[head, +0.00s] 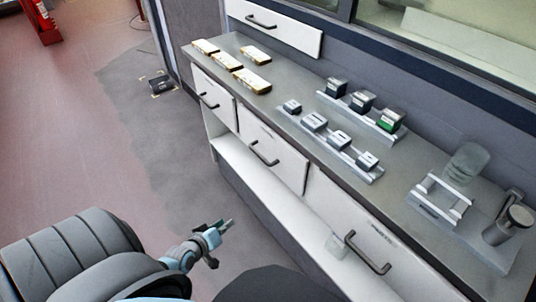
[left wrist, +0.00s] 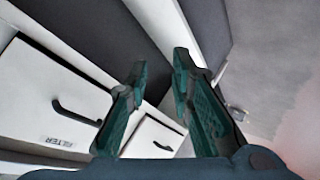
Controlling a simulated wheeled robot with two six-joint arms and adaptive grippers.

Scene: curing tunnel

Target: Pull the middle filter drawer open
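In the head view, three white drawer fronts run along the counter. The middle drawer (head: 287,164) looks closed and has a dark bar handle (head: 263,154). My left gripper (head: 228,228) is over the floor, left of the cabinet and apart from every handle. In the left wrist view its two green fingers (left wrist: 160,62) stand apart with nothing between them. That view also shows a white front marked FILTER (left wrist: 60,142) with a dark handle (left wrist: 75,112), and another handled front (left wrist: 153,138); I cannot tell which is the middle one. My right gripper is not in view.
The left drawer (head: 222,106) and right drawer (head: 335,208) flank the middle one. An open white shelf (head: 262,188) runs below. The floor (head: 150,150) beside the cabinet is mostly clear.

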